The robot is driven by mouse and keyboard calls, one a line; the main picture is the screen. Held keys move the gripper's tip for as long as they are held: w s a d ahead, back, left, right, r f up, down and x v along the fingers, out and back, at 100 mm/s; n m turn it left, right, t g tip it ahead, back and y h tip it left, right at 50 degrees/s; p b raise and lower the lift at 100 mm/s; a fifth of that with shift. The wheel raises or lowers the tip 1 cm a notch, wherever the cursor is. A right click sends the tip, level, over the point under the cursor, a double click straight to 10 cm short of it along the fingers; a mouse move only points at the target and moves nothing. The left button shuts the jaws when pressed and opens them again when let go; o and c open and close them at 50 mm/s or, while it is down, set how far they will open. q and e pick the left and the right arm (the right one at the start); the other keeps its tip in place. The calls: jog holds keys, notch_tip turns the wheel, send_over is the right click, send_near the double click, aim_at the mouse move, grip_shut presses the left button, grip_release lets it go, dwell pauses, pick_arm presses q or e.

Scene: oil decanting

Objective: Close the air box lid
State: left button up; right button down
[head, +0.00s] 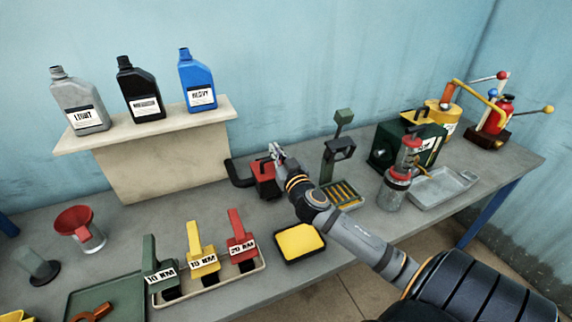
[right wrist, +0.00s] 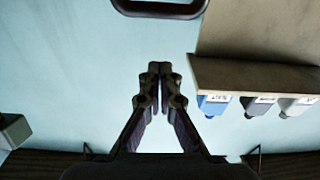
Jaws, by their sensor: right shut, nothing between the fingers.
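A small red box (head: 263,183) with a black pipe (head: 238,176) on its left side stands at the back of the bench in the head view. I take it for the air box. My right gripper (head: 275,150) is at its top, partly in front of it, so I cannot tell how its lid stands or whether I touch it. In the right wrist view, the right gripper (right wrist: 160,72) is shut with nothing between its fingertips. A dark rounded loop (right wrist: 160,10) shows beyond the fingertips at the top edge. My left gripper is not in view.
A shelf (head: 165,160) with three bottles stands left of the red box. A yellow pad in a black frame (head: 299,243) lies in front, beside tagged handles in a tray (head: 210,285). A green stand (head: 340,150), green machine (head: 385,147) and glass jar (head: 393,192) stand right.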

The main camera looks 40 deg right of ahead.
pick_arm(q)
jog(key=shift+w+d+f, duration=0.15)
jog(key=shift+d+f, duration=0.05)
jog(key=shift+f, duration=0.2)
pick_arm(e)
jog(key=f+v, duration=0.1)
jog(key=v, duration=0.7)
jog(key=shift+w+d+f, duration=0.1)
jog(key=shift+w+d, duration=0.05)
